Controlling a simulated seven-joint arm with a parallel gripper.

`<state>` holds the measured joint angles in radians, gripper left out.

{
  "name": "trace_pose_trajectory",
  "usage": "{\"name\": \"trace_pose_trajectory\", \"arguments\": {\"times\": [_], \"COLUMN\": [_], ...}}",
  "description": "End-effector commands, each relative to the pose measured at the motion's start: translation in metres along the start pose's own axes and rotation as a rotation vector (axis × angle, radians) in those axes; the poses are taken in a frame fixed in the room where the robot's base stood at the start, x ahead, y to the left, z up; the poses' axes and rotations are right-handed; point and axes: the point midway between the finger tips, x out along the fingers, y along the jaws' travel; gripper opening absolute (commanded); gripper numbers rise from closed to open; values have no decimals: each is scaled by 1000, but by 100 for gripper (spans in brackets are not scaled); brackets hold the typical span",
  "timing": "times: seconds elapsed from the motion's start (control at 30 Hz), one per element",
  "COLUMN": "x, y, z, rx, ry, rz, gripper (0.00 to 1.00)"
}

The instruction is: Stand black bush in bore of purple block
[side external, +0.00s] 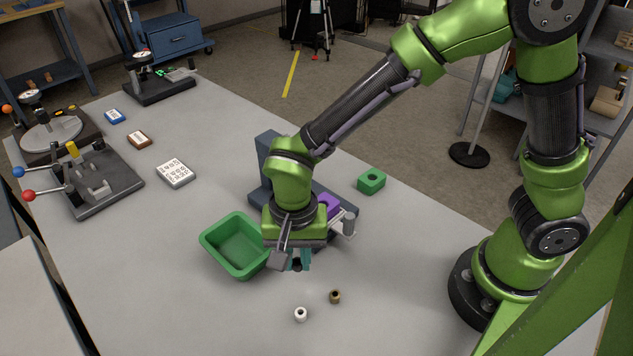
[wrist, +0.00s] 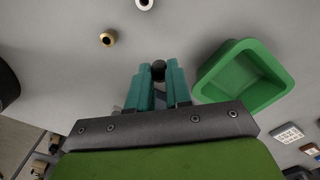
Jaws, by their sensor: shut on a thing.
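My gripper (side external: 300,262) has teal fingers and is shut on the black bush (side external: 297,265), above the table in front of the purple block. In the wrist view, the black bush (wrist: 158,70) shows as a small dark round shape between the fingertips (wrist: 158,78). The purple block (side external: 328,203) shows only in part behind my gripper in the side view, by a dark blue-grey fixture (side external: 267,150). Its bore is hidden. I cannot make out the purple block in the wrist view.
A green bin (side external: 205,243) is just left of my gripper. A white bush (side external: 300,314) and a brass bush (side external: 335,297) stand on the table nearer the camera. A green block with a hole (side external: 371,183) is behind right. Bench fixtures (side external: 85,185) occupy the far left.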

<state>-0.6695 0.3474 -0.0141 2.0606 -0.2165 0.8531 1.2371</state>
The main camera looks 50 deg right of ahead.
Motion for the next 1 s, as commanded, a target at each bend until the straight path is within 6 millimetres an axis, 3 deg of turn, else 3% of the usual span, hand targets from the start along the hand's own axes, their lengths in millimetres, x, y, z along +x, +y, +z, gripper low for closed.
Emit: {"name": "trace_pose_trajectory", "arguments": {"times": [0.1, 0.27, 0.37, 0.5, 0.7, 1.0], "x": [-25, -45, -52, -60, -70, -66], "y": [-1, 0, 4, 17, 42, 47], "z": [0, -9, -32, -82, -133, -136], "rx": [0, 24, 87, 158, 129, -1], "ry": [0, 1, 3, 6, 7, -1], "rz": [-5, -4, -9, -14, -11, 2], "gripper": [0, 0, 0, 0, 0, 0]}}
